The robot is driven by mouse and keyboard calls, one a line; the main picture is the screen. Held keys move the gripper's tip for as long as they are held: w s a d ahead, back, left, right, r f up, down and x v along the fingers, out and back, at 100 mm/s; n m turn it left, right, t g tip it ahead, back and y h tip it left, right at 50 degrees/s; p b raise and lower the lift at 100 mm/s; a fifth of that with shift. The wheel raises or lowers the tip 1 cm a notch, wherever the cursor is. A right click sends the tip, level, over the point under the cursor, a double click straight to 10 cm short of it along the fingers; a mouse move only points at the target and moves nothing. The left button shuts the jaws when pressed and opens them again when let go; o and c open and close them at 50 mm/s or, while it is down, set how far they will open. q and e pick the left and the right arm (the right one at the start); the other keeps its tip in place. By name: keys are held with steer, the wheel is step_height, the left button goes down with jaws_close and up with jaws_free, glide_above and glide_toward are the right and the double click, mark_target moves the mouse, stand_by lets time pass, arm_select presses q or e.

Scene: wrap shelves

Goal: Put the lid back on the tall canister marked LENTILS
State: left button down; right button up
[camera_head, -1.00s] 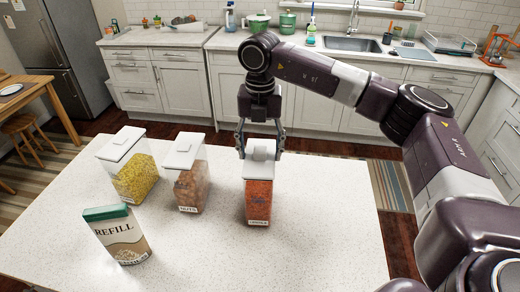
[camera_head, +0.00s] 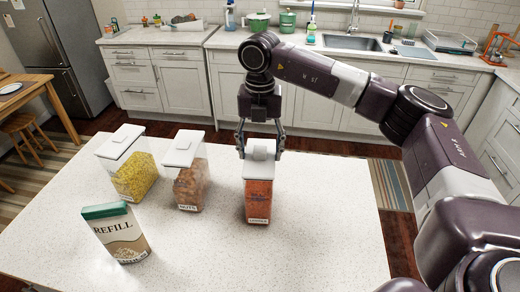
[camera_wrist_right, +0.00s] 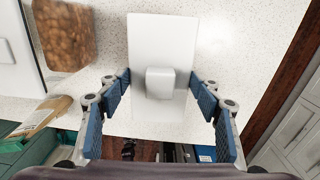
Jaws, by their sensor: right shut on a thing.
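The tall clear canister (camera_head: 258,196) with an orange-red filling stands upright on the white table, its small front label hard to read. A white lid (camera_head: 262,149) with a raised block handle is at its top; I cannot tell whether it is fully seated. My right gripper (camera_head: 260,152) points down from above with its fingers on the lid's two sides. In the right wrist view, the lid (camera_wrist_right: 160,42) lies between the blue finger pads (camera_wrist_right: 160,95), and it hides the canister below. My left gripper is not in view.
A canister of nuts (camera_head: 190,188) and a canister with yellow filling (camera_head: 135,177), both lidded, stand to the left. A REFILL box (camera_head: 117,235) stands at the front left. The table (camera_head: 320,240) is clear to the right and in front.

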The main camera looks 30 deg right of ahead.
steer(key=o, duration=1.3)
steer(key=shift+c, duration=0.2)
steer(key=shift+o, duration=0.7)
steer(key=o, duration=0.4)
steer(key=shift+o, duration=0.2)
steer(key=shift+r, duration=0.1)
steer(key=shift+r+p, duration=2.2)
steer(key=shift+r, duration=1.25)
steer(key=shift+s+f, duration=0.1)
